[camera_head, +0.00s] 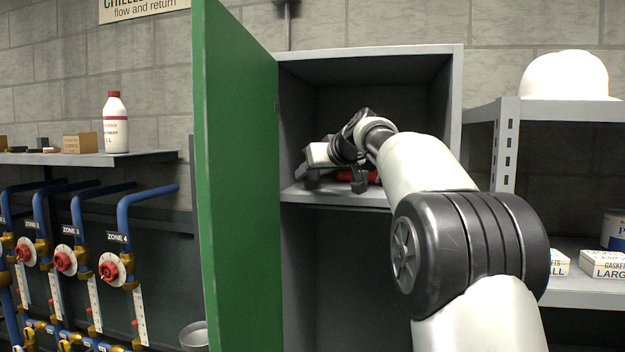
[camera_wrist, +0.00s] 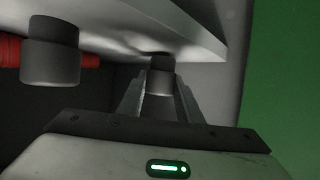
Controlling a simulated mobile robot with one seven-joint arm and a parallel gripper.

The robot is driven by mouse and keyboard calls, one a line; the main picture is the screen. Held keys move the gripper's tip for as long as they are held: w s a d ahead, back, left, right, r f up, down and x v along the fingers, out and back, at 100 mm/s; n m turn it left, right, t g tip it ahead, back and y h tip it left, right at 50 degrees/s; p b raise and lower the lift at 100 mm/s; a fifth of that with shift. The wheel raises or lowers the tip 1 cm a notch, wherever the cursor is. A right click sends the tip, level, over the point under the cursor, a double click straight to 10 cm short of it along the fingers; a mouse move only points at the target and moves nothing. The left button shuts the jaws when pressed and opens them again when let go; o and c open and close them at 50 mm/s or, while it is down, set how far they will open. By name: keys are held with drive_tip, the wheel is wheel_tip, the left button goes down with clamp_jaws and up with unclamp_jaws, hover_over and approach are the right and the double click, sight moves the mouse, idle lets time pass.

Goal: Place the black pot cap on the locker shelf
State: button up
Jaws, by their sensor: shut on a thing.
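My gripper (camera_wrist: 160,92) is shut on a small dark cylindrical piece, the black pot cap (camera_wrist: 160,65). It is just inside the upper compartment of the open locker, near the left side. The cap is at or very close to the grey locker shelf (camera_wrist: 190,30); I cannot tell whether it touches.
A dark grey cylindrical piece (camera_wrist: 50,55) is on the shelf beside my gripper, in front of a red object (camera_wrist: 10,50), also visible in the head view (camera_head: 373,177). The green locker door (camera_head: 240,190) stands open at left. The lower compartment (camera_head: 340,280) looks empty.

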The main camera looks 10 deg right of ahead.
drive_tip(key=shift+f, duration=0.25)
drive_tip(key=shift+f, duration=0.15)
drive_tip(key=o, duration=1.1)
drive_tip(key=shift+r, duration=0.3)
drive_tip(key=b+v, duration=0.3)
drive_tip(key=v, duration=0.9)
